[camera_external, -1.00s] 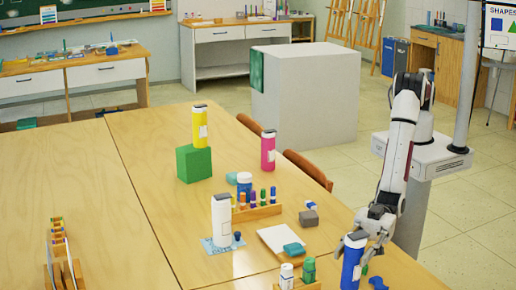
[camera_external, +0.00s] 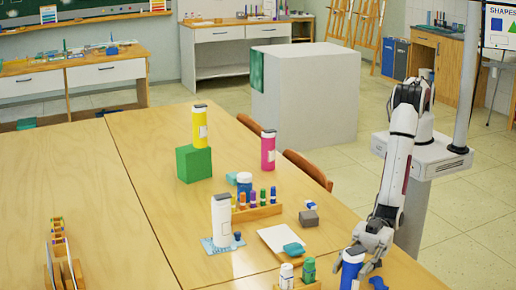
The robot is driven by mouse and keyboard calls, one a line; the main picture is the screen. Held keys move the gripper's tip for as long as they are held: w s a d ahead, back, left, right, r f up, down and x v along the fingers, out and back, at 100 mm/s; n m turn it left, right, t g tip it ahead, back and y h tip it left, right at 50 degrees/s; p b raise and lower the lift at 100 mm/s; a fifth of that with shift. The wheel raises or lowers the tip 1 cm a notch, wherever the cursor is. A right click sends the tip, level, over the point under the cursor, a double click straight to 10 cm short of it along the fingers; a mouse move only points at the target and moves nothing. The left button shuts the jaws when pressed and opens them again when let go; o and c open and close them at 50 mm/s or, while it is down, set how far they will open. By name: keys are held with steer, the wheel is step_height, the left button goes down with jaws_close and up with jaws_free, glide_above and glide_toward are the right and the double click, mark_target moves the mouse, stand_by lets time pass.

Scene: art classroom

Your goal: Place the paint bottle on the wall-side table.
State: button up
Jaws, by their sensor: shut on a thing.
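A blue paint bottle (camera_external: 351,270) with a white label stands upright at the front right of the large wooden table (camera_external: 90,190). My gripper (camera_external: 362,250) is at its top, shut on it, and hides its cap. Other bottles stand apart from my gripper: a yellow one (camera_external: 200,128) on a green block (camera_external: 194,163), a pink one (camera_external: 268,152), and a white one (camera_external: 222,222) on a light blue mat. Along the far wall are a wooden table with white drawers (camera_external: 95,75) and a white-fronted table (camera_external: 235,36).
Near my gripper are a rack with small bottles (camera_external: 298,278), blue pieces (camera_external: 376,283), a white sheet (camera_external: 275,236) and a marker rack (camera_external: 258,211). A large grey box (camera_external: 310,95) stands on the floor between the big table and the wall.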

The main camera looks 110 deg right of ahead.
stand_by(0.4)
steer(key=o, duration=1.4)
steer(key=shift+f, duration=0.1)
steer(key=shift+o, duration=0.2)
steer(key=shift+v, duration=6)
